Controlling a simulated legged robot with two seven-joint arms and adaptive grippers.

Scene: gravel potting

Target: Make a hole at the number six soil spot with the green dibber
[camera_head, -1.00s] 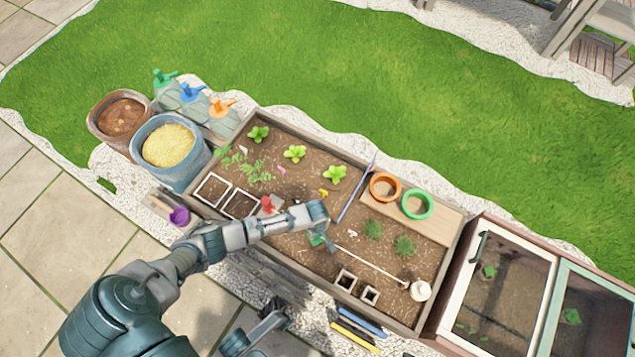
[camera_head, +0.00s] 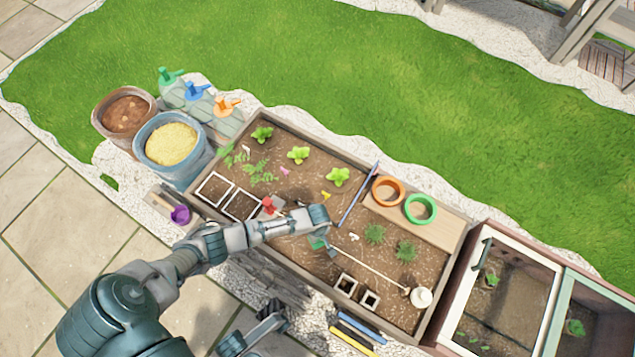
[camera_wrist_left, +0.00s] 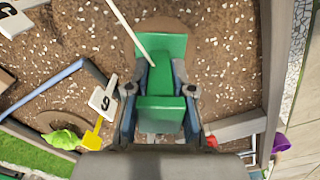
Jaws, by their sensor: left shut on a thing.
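My left gripper (camera_head: 318,232) is shut on the green dibber (camera_wrist_left: 161,85), above the brown soil of the planter bed. The dibber's green block also shows below the gripper in the head view (camera_head: 317,243). Its lower end is hidden in both views, so I cannot tell whether it touches the soil. A round, darker soil spot (camera_wrist_left: 180,24) lies partly behind the dibber in the wrist view. A white tag (camera_wrist_left: 103,99) with a figure that reads as 6 or 9 stands beside the gripper. My right gripper (camera_head: 274,308) hangs low near the bed's front edge; its jaws are unclear.
A long pale-handled tool (camera_head: 370,265) lies across the bed beside the left gripper. A red-topped thing (camera_head: 268,204) is close to my left forearm. Orange (camera_head: 388,179) and green (camera_head: 434,209) rings rest on a board. A blue rod (camera_head: 358,193) crosses the bed.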

